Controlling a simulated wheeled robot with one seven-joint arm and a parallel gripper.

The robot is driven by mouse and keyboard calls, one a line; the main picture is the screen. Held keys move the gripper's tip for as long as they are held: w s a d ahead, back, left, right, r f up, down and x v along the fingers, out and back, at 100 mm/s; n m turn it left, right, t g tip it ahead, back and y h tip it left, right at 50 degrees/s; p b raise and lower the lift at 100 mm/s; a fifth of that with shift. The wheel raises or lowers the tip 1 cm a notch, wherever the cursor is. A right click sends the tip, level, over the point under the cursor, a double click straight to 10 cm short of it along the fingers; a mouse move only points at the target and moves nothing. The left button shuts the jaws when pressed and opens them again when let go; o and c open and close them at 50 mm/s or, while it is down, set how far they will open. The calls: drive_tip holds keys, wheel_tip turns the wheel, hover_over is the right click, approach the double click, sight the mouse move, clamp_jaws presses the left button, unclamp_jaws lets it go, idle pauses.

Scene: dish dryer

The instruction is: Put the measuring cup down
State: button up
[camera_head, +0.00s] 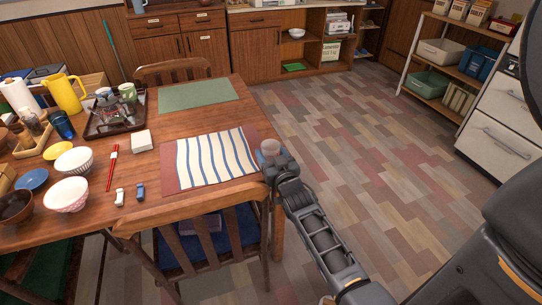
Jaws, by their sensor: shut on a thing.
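The measuring cup (269,148) is a small, clear cup at the right edge of the wooden table, just right of the striped cloth. My gripper (273,160) is at the end of my dark arm, which reaches up from the lower right. It is shut on the cup. The fingers are small and partly hidden by the wrist. I cannot tell whether the cup's base touches the table.
The wooden table (156,165) holds a striped cloth on a reddish mat (214,158), a green mat (197,93), a dark tray (112,127), a yellow pitcher (64,94) and several bowls. A chair (208,235) stands at the near side. Open floor lies right.

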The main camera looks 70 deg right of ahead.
drive_tip(key=shift+f, duration=0.2)
drive_tip(key=shift+f, duration=0.15)
drive_tip(key=o, duration=1.1)
drive_tip(key=shift+c, duration=0.2)
